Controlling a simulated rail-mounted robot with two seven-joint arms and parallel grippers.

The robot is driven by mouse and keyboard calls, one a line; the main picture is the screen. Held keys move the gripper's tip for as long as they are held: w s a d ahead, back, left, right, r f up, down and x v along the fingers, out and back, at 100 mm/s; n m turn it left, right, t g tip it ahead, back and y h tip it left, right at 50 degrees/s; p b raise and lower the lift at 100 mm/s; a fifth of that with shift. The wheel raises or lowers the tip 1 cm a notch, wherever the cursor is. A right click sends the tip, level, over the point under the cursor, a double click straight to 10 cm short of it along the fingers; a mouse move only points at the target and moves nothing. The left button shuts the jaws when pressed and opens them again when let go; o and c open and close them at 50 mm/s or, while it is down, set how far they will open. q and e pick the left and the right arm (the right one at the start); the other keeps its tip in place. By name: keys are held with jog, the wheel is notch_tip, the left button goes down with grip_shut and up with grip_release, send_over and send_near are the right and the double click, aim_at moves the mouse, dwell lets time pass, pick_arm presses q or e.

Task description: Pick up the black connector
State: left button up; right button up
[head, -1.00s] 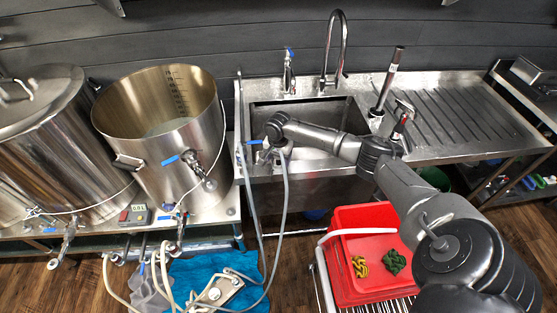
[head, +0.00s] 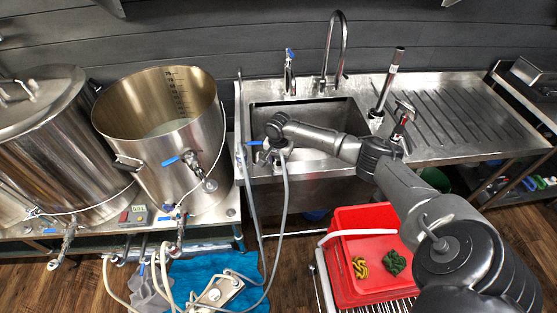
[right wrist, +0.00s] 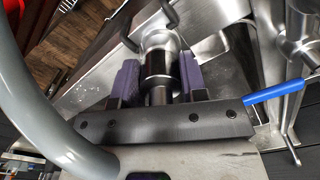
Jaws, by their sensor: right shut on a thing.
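The black connector (right wrist: 158,93) shows in the right wrist view as a dark cylinder with a metal collar, between the purple-lined fingers of my right gripper (right wrist: 158,80). The gripper is shut on it. In the head view my right gripper (head: 274,157) is at the left front edge of the sink, by a grey hose that hangs down there. The connector itself is hidden or too small to make out in the head view. My left gripper is not in view.
The steel sink (head: 262,176) stands behind the gripper. A blue-handled valve (right wrist: 275,92) is close to the right of the fingers. A grey hose (right wrist: 45,100) curves close by on the left. A large open kettle (head: 205,130) stands left, and a red crate (head: 345,285) below right.

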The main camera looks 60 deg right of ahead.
jog(key=shift+r, duration=0.15)
notch_tip(320, 180, up, 4)
jog(key=shift+f, duration=0.1)
jog(key=s+d+r, duration=0.1)
jog(key=s+r, duration=0.2)
jog(key=s, duration=0.2)
jog(key=s+r+p, duration=0.1)
jog(key=s+r, duration=0.3)
jog(key=s, duration=0.2)
jog(key=shift+s+d, duration=0.2)
jog(key=shift+d, duration=0.15)
jog(key=shift+r+p, duration=0.1)
jog(key=shift+p, duration=0.25)
